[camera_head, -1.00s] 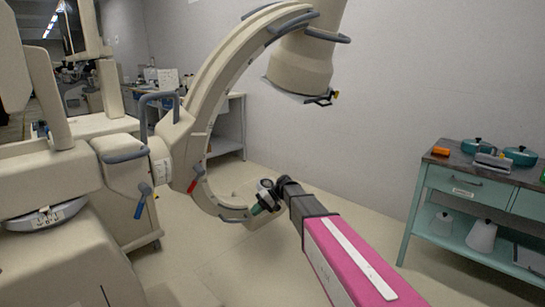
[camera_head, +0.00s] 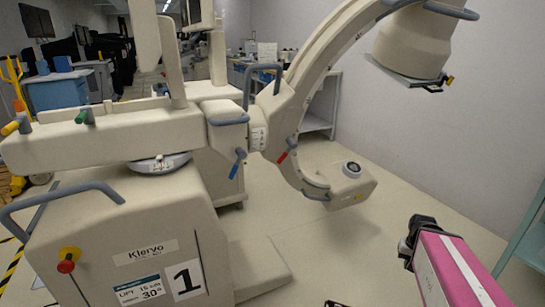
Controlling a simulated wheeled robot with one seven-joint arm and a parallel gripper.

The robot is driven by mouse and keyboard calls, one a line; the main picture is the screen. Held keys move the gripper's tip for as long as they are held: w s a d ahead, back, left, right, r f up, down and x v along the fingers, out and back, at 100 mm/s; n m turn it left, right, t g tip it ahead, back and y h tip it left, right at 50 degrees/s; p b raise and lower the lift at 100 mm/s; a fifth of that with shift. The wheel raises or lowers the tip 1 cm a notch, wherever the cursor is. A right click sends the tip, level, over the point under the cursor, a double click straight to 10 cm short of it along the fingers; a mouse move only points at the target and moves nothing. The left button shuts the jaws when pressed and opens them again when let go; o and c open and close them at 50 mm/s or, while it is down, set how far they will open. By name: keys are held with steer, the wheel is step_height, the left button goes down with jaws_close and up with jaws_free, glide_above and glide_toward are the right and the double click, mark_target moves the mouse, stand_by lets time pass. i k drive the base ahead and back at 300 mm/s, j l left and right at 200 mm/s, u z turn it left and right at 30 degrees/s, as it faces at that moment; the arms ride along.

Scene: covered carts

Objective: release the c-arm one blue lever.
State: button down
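The C-arm machine (camera_head: 140,215) stands at the left with a large "1" on its base. Its blue lever (camera_head: 237,165) hangs from the beige joint housing, tilted with its lower end to the left. A red lever (camera_head: 287,151) sits to its right, near the root of the C-shaped arc (camera_head: 315,75). My arm's pink link with a black end is at the lower right, well away from the blue lever. A small dark part at the bottom edge may be my gripper (camera_head: 336,303); it is mostly cut off and its fingers cannot be made out. Nothing of mine touches the blue lever.
The arc's lower head (camera_head: 350,187) and upper head (camera_head: 412,45) reach out to the right. A green lever (camera_head: 86,117) and a red knob (camera_head: 66,266) are on the machine's left side. Grey rails (camera_head: 60,200) curve around the base. The floor (camera_head: 300,240) between machine and arm is clear.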

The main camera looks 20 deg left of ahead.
mark_target(240, 151)
steer(key=u, duration=1.8)
